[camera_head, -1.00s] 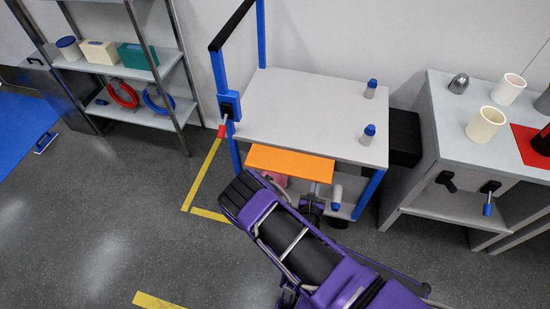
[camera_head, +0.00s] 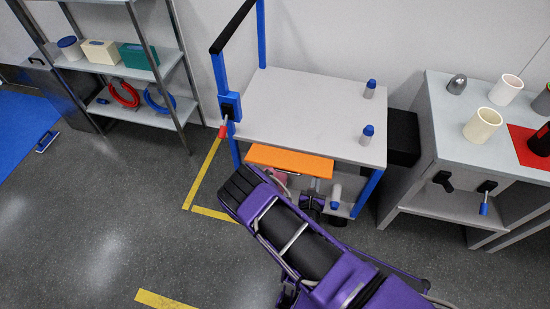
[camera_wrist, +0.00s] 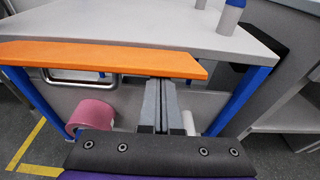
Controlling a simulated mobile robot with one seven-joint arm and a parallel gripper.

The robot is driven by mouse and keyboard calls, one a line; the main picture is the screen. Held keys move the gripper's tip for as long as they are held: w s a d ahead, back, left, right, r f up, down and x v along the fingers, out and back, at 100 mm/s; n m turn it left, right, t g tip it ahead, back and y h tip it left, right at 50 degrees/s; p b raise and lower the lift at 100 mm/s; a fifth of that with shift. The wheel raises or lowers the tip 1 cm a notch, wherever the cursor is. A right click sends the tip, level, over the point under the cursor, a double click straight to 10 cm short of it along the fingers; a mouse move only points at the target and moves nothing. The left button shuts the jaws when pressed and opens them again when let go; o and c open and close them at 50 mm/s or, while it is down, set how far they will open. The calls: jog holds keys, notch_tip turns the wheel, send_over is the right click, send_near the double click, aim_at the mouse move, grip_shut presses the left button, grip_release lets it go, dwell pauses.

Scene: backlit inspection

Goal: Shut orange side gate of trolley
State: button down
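The trolley has a grey top (camera_head: 300,110) and blue posts. Its orange side gate (camera_head: 288,161) sticks out from the near edge, just below the top. In the wrist view the orange gate (camera_wrist: 100,60) spans the left and middle, broad face up. A metal bar handle (camera_wrist: 75,76) shows beneath it. My gripper (camera_wrist: 162,84) has its grey fingers side by side, with nothing visible between them. The fingertips are at the underside of the gate's near edge, toward its right end; contact cannot be made out. In the head view my gripper (camera_head: 317,186) is partly hidden by my purple arm.
A pink roll (camera_wrist: 90,112) and a white cylinder (camera_wrist: 188,122) sit on the trolley's lower shelf. Two blue-capped bottles (camera_head: 367,135) stand on top. A bench with cups (camera_head: 484,124) is to the right, a shelf rack (camera_head: 180,60) to the left.

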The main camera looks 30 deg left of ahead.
jog(key=shift+w+r+p, duration=0.25)
jog(key=shift+r+p, duration=0.15)
jog(key=shift+r, duration=0.65)
jog(key=s+d+f, duration=0.2)
jog(key=s, duration=0.7)
jog(key=shift+s, duration=0.4)
jog(key=shift+d, duration=0.1)
